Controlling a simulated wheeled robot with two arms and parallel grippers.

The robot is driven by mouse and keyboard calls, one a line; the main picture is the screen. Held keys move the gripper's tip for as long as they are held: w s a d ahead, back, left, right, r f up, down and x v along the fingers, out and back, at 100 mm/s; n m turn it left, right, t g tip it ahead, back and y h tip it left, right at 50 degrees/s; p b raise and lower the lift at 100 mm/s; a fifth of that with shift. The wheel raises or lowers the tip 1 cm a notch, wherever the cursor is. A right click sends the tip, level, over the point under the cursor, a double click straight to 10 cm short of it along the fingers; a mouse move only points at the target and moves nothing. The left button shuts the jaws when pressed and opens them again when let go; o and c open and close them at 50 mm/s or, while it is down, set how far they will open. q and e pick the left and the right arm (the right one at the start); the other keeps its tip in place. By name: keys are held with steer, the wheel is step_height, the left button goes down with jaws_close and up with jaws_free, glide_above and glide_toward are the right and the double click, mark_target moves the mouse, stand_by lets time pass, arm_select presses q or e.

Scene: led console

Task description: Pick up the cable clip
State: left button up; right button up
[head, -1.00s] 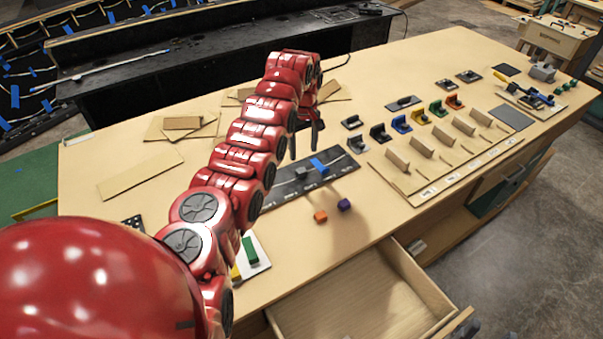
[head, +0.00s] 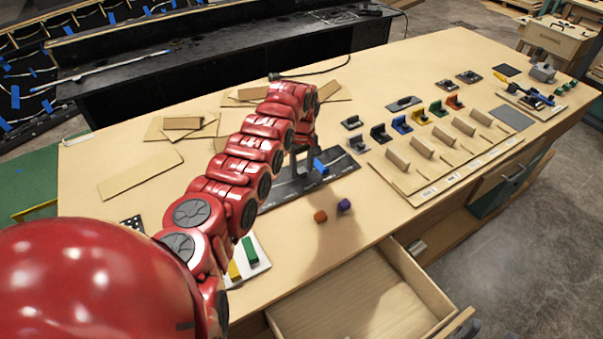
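My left gripper (head: 304,168) points down over the black strip (head: 342,178) in the middle of the table. Its two dark fingers look apart, one on each side of a small grey block (head: 301,172); contact cannot be made out. A blue block (head: 321,167) sits on the strip just right of the fingers. Which piece is the cable clip is not clear from this view. My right gripper is not in view.
An orange cube (head: 320,216) and a purple cube (head: 344,205) lie in front of the strip. An open, empty-looking drawer (head: 365,305) juts out below. Several coloured holders (head: 401,124) and a slotted wooden rack (head: 425,185) stand to the right. Cardboard pieces (head: 140,174) lie left.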

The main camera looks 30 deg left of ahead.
mark_target(302, 171)
arm_select(q)
jaws_close()
steer(key=shift+w+r+p, duration=0.1)
steer(key=shift+r+p, duration=0.3)
steer(key=shift+r, duration=0.25)
step_height(302, 171, up, 3)
steer(key=shift+f+p, duration=0.1)
steer(key=shift+p, duration=0.6)
steer(key=s+d+p, duration=0.2)
steer(key=s+p, duration=0.1)
steer(key=s, duration=0.1)
steer(key=s+d+p, duration=0.3)
steer(key=s+p, duration=0.1)
steer(key=s+d+p, duration=0.3)
steer(key=s, duration=0.1)
steer(key=shift+s+d+r+p, duration=0.15)
steer(key=shift+s+r+p, duration=0.15)
steer(key=shift+r, duration=0.1)
steer(key=shift+s+d, duration=0.25)
steer(key=shift+s, duration=0.25)
